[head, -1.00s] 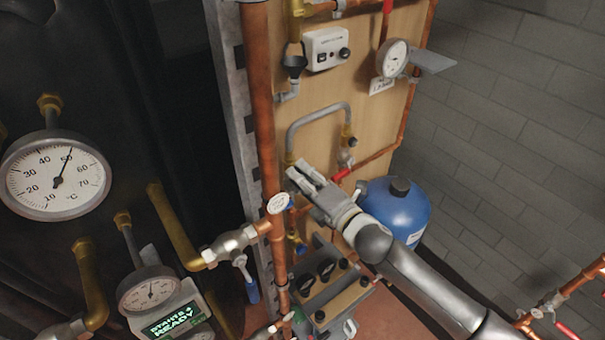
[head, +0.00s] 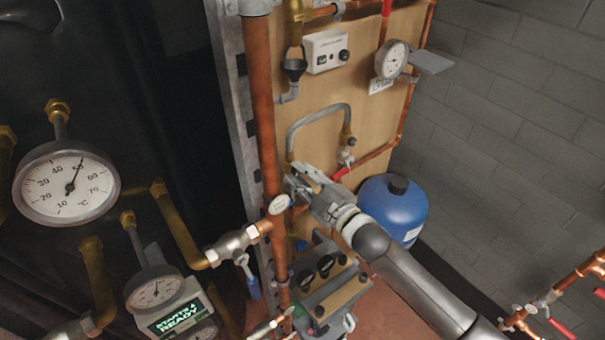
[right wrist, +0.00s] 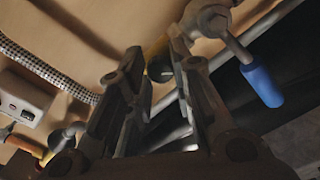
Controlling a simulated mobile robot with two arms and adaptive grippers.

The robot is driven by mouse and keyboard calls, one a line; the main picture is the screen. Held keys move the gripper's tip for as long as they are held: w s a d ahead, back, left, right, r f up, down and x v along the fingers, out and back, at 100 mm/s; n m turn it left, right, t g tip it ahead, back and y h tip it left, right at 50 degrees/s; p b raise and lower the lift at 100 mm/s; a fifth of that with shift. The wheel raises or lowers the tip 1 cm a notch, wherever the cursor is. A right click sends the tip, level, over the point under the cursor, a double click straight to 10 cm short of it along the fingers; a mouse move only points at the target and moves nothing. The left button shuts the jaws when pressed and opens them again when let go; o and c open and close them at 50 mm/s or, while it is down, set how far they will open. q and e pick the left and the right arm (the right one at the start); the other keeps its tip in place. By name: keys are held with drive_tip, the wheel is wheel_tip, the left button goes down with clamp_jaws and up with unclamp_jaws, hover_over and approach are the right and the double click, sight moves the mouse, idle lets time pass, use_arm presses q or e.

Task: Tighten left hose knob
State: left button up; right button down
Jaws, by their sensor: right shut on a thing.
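A grey bent hose (head: 318,112) arches on the wooden panel, with brass fittings at its two ends. My right gripper (head: 297,178) is at the hose's lower left end, beside the thick copper pipe. In the right wrist view, my gripper's two fingers (right wrist: 157,105) stand either side of a small dark knob with brass beside it (right wrist: 158,68). The fingers are shut on this left hose knob, which they partly hide. In the head view the gripper covers the knob. The braided hose (right wrist: 45,62) runs behind a finger. My left gripper is not in view.
A thick copper pipe (head: 263,110) stands just left of the gripper. A blue tank (head: 397,207) is behind my right arm. A blue-handled valve (head: 252,282) hangs lower left; a white control box (head: 326,50) is above. Large gauges (head: 67,184) are at left.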

drive_tip(key=shift+f+m+p, duration=0.1)
drive_tip(key=shift+m+p, duration=0.4)
drive_tip(key=shift+m, duration=3.8)
drive_tip(key=c, duration=1.3)
unclamp_jaws()
drive_tip(key=shift+o, duration=0.2)
drive_tip(key=shift+s, duration=0.2)
drive_tip(key=v, duration=1.1)
drive_tip(key=shift+s+d, duration=0.25)
